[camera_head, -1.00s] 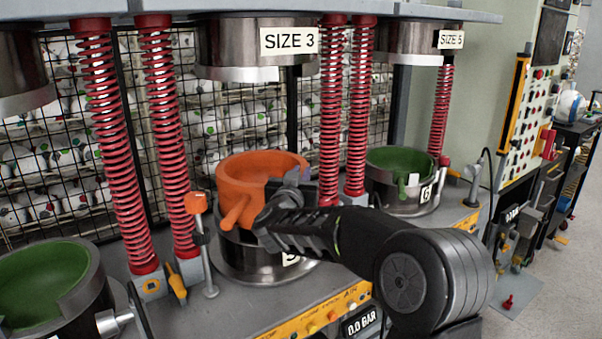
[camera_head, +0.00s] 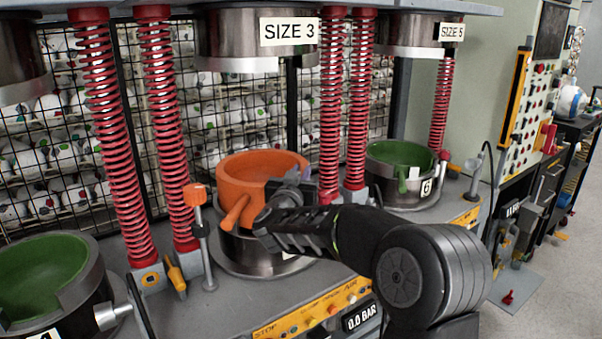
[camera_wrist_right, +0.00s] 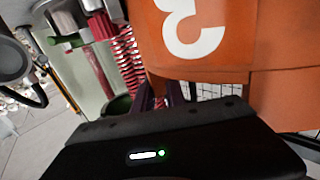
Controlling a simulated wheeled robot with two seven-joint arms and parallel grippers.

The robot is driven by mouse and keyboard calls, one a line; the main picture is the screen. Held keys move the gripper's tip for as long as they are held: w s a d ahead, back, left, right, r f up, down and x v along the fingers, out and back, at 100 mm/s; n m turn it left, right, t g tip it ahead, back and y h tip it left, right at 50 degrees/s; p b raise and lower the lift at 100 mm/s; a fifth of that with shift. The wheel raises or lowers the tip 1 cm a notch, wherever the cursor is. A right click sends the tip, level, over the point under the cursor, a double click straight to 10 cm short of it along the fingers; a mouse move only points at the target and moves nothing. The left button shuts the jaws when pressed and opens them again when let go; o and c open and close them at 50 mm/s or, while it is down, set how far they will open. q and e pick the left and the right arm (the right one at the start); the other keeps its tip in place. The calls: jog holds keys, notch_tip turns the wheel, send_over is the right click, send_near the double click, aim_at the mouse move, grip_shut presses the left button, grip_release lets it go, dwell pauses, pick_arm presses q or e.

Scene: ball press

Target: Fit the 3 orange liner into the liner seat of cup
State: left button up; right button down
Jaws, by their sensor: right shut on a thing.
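The orange liner (camera_head: 255,172) is a round bowl-like ring with a handle that juts to the front left. It sits over the metal cup (camera_head: 262,252) under the SIZE 3 press head, its rim well above the cup. Whether it is seated cannot be told. My right gripper (camera_head: 285,192) is shut on the liner at its right front side, and my arm hides part of the cup's front. In the right wrist view the liner (camera_wrist_right: 215,50) is close up with a white 3 on its side. My left gripper is not in view.
A SIZE 3 press head (camera_head: 258,45) hangs above, with red springs (camera_head: 332,110) on both sides. Cups with green liners stand at the left (camera_head: 40,268) and right (camera_head: 400,160). An orange-topped post (camera_head: 197,200) stands just left of the cup. A button panel (camera_head: 320,318) runs along the front.

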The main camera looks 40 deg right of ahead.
jog(key=shift+f+b, duration=0.7)
jog(key=shift+f, duration=0.7)
jog(key=shift+f+b, duration=1)
jog(key=shift+f, duration=0.55)
jog(key=shift+f, duration=0.15)
jog(key=c, duration=1.3)
grip_release()
jog(key=shift+c, duration=0.2)
jog(key=shift+o, duration=0.2)
jog(key=shift+f, duration=0.3)
jog(key=shift+s+a, duration=0.15)
